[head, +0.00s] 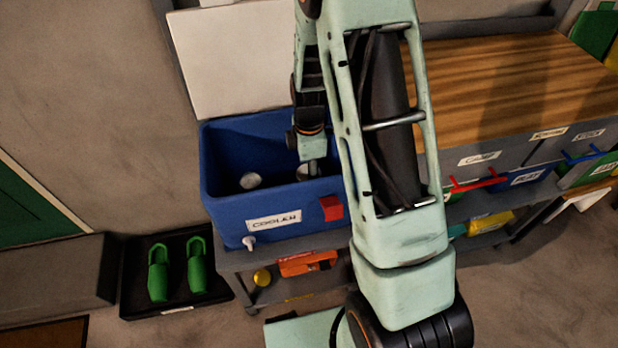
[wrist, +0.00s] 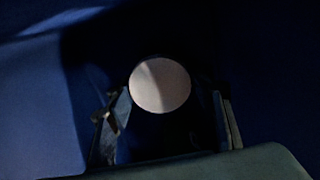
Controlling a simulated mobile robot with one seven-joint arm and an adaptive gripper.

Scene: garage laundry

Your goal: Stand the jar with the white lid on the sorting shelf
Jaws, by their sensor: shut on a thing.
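A jar with a white lid (wrist: 160,85) is seen from above in the wrist view, between my two fingers. Its body is hidden in shadow under the lid. My gripper (head: 310,170) is down inside the blue cooler (head: 228,200) in the head view, shut on this jar near the right wall. A second pale round top (head: 250,181) shows on the left of the cooler floor, apart from my gripper. A wooden-topped unit (head: 490,75) with labelled fronts stands on the right; I cannot tell whether it is the sorting shelf.
The cooler's walls surround my gripper, and its white lid (head: 228,65) stands open behind. The cooler sits on a grey rack (head: 235,262) with an orange tool (head: 307,263) below. Green clogs (head: 158,275) lie on a dark tray at left. The wooden top has clear room.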

